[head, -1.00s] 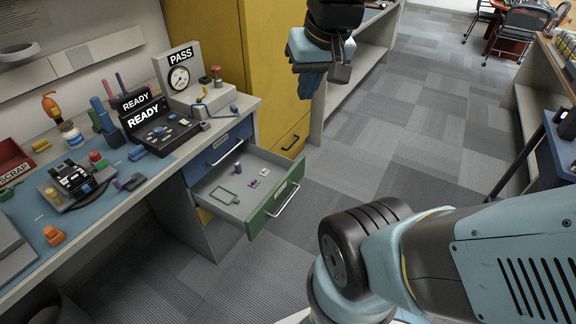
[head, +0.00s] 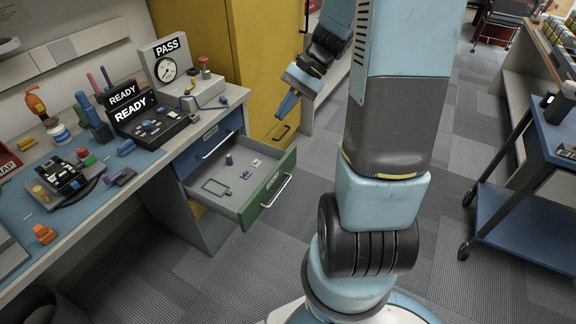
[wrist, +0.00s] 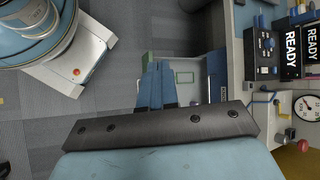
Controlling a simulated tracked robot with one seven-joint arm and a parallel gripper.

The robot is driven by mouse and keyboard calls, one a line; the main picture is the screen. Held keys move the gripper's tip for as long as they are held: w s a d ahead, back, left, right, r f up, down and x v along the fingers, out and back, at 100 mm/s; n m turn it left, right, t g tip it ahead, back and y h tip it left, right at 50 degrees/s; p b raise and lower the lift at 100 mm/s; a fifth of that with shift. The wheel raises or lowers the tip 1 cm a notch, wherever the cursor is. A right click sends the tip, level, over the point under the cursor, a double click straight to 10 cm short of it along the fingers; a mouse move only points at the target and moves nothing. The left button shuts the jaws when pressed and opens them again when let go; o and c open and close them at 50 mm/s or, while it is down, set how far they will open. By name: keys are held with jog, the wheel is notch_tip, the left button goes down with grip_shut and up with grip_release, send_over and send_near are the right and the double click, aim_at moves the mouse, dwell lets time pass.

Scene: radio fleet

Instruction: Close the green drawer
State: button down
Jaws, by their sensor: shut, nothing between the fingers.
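The green drawer (head: 268,189) under the workbench is pulled open, its green front with a metal handle (head: 276,191) facing right. My gripper (head: 285,108) is in the air beyond the drawer, pointing down beside the yellow cabinet, apart from the drawer front. Its fingers are together and empty. In the wrist view, my gripper (wrist: 158,72) overlaps the open drawer (wrist: 185,60) and hides part of it; the handle is not clear there.
A blue drawer (head: 210,148) above the green one is shut. The workbench (head: 160,160) carries a PASS gauge, READY boxes and several small parts. A yellow cabinet (head: 200,50) stands behind. A blue cart (head: 520,200) stands at right. Floor before the drawer is clear.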

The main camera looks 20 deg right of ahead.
aim_at(283, 164)
jog(key=w+d+f+m+t+y, duration=0.3)
jog(key=d+f+m, duration=0.2)
jog(key=f, duration=0.4)
jog(key=w+d+f+m+t+y, duration=0.3)
jog(key=d+f+m, duration=0.2)
jog(key=f, duration=0.5)
jog(key=s+d+f+m+t+h, duration=0.25)
jog(key=f+m+t, duration=0.25)
jog(key=f, duration=0.4)
jog(key=s+d+f+m+t+h, duration=0.1)
jog(key=d+f+m+t, duration=0.4)
jog(key=f, duration=0.4)
jog(key=shift+m, duration=0.4)
jog(key=x, duration=1.4)
jog(key=shift+w+a+f, duration=0.1)
jog(key=shift+a+f, duration=0.25)
jog(key=shift+a, duration=0.2)
jog(key=shift+w, duration=0.1)
